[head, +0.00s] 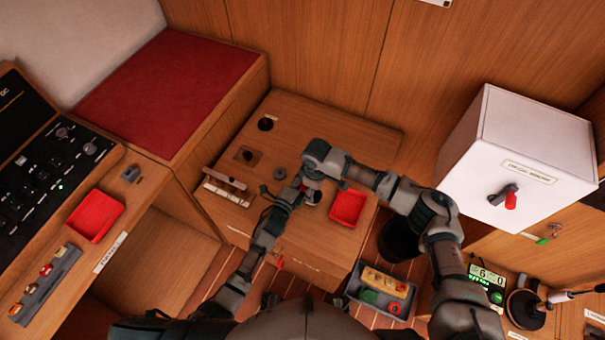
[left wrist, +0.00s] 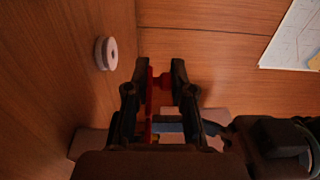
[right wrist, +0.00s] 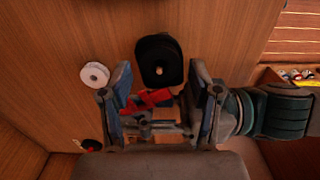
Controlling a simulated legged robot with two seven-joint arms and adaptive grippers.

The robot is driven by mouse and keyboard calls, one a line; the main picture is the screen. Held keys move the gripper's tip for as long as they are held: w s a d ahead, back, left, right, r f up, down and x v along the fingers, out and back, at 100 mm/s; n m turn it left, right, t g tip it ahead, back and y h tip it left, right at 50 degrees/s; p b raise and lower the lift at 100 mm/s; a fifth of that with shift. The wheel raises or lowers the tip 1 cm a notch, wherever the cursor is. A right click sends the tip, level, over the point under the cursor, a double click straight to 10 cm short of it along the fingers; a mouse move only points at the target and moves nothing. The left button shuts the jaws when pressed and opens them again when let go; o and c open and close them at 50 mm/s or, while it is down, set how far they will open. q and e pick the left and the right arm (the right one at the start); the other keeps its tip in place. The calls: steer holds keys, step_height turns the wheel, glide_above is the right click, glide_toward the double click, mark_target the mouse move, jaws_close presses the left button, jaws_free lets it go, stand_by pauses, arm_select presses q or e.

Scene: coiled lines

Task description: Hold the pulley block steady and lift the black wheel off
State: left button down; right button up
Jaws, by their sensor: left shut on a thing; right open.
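In the right wrist view a dark, rounded black wheel (right wrist: 157,48) with a pale pin at its middle lies between the spread fingers of my right gripper (right wrist: 161,78), which is open. Red parts of the pulley block (right wrist: 147,99) show just below the wheel. In the left wrist view my left gripper (left wrist: 164,72) is shut on the red pulley block (left wrist: 151,98). In the head view my left gripper (head: 300,187) and right gripper (head: 313,186) are close together over the wooden top and hide most of the block. Whether the right fingers touch the wheel cannot be told.
A pale grey wheel (right wrist: 95,75) lies on the wooden top (head: 300,120) beside the grippers. A red tray (head: 348,207) is just to their right. A rack (head: 227,188) and a dark round fitting (head: 267,123) are to the left. A grey bin (head: 352,292) of coloured parts stands in front.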

arm_select(q)
steer(key=shift+f, duration=0.3)
arm_select(e)
steer(key=shift+f, duration=0.75)
arm_select(q)
steer(key=shift+s, duration=0.1)
arm_select(e)
steer(key=c, duration=1)
steer(key=shift+o, duration=0.2)
steer(key=shift+r, duration=2.25)
arm_select(q)
steer(key=c, duration=1)
jaws_free()
steer(key=shift+c, duration=0.2)
steer(key=shift+o, duration=0.6)
steer(key=shift+r, duration=0.15)
